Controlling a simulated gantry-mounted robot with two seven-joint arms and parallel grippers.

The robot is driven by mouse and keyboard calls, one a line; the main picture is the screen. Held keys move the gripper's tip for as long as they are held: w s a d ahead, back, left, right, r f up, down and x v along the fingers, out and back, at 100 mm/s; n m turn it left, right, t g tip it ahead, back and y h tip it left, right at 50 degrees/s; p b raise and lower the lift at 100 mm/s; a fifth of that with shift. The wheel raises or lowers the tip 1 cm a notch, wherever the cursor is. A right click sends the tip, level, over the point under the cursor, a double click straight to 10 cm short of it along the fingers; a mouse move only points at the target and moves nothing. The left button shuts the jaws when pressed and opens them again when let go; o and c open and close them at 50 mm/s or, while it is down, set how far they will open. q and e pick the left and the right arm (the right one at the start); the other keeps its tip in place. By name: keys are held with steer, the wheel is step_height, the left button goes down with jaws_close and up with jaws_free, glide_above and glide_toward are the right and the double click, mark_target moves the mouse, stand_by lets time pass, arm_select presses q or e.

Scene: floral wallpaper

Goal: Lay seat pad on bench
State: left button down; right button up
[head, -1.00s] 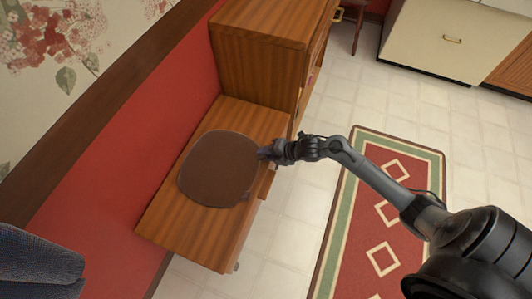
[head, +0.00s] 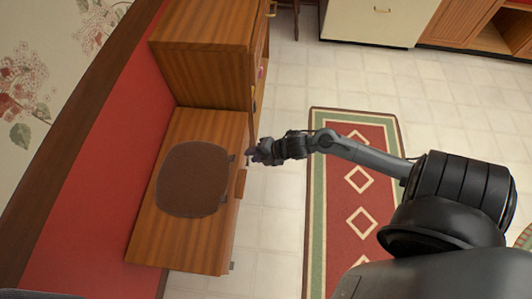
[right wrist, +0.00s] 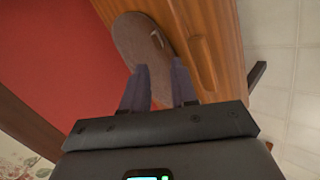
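The brown rounded seat pad (head: 193,180) lies flat on the wooden bench (head: 155,240), with small dark tabs on its right edge. Bench wood shows around it. My right gripper (head: 251,156) is just right of the pad, beside the bench's edge, with a small gap to the pad. In the right wrist view the two fingers (right wrist: 160,82) are parted with nothing between them, and the pad (right wrist: 138,42) lies beyond their tips on the bench (right wrist: 215,45). My left gripper is not in view.
A taller wooden cabinet (head: 203,65) adjoins the bench's far end. A red wall panel (head: 105,160) runs along its left side. A red patterned rug (head: 350,215) lies on the tiled floor (head: 275,225) to the right. A cream cabinet (head: 365,25) stands at the back.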

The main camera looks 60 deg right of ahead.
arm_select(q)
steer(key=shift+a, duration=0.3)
arm_select(e)
steer(key=s+a+r+m+g+h, duration=0.1)
steer(key=s+a+r+m+g, duration=0.1)
steer(key=s+a+m, duration=0.4)
steer(key=s+a+r+m+g+h, duration=0.2)
steer(key=s+m, duration=0.6)
steer(key=m, duration=0.4)
steer(key=a+r+g, duration=0.1)
steer(key=a+r, duration=0.1)
steer(key=a, duration=0.1)
steer(key=shift+a, duration=0.4)
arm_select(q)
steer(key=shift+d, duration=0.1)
arm_select(e)
steer(key=shift+r, duration=0.1)
